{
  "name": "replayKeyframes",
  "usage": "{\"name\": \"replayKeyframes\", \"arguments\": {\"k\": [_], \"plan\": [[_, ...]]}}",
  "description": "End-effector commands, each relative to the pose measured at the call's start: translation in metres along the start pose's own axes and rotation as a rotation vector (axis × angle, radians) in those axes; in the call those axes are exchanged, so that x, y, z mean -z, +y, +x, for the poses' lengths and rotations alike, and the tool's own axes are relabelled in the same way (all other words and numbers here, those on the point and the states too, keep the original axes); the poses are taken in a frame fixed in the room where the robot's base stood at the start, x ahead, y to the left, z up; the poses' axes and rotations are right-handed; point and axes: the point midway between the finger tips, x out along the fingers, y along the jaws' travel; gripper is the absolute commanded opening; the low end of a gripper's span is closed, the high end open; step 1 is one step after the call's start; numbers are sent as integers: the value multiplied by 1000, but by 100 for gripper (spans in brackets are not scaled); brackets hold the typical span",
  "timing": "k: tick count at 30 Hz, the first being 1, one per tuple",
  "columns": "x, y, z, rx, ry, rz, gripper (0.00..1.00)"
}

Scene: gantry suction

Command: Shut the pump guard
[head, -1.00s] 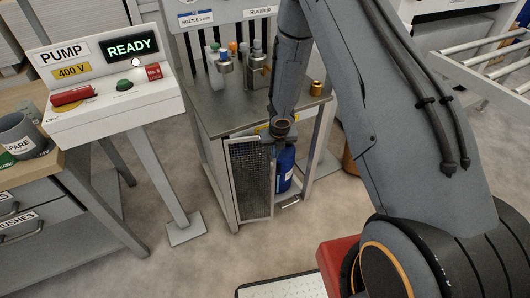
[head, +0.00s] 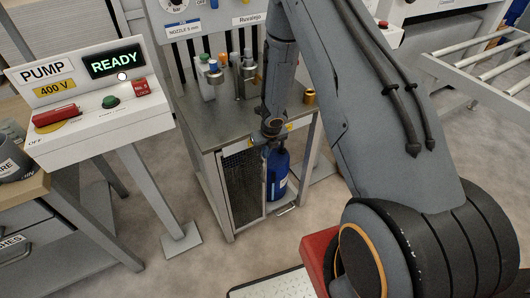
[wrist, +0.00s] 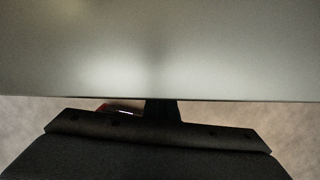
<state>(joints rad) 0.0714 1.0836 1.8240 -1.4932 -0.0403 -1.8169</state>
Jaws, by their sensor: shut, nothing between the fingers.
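The pump guard (head: 243,188) is a mesh door in a light frame under the metal-topped bench (head: 232,125). It stands at the left part of the opening, swung partly open. A blue bottle (head: 277,177) shows uncovered to its right. My gripper (head: 268,146) is shut and empty at the guard's upper right corner, just below the bench's front edge. I cannot tell whether it touches the guard. In the wrist view a pale flat surface fills the upper half, close by, and the dark gripper (wrist: 160,110) shows below it.
The pump control panel (head: 85,95) stands on a post at the left, its display reading READY. Small bottles (head: 210,80) and a brass part (head: 309,97) stand on the bench top. A roller conveyor (head: 480,65) is at the right.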

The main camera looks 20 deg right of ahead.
Motion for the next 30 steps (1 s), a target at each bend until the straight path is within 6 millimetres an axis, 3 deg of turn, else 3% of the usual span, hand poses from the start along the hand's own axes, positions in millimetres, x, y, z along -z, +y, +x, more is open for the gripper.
{"name": "replayKeyframes", "arguments": {"k": [17, 30], "plan": [[-7, 4, 0, -5, -14, -10, 0], [12, -1, -1, -1, -6, -4, 0]]}}
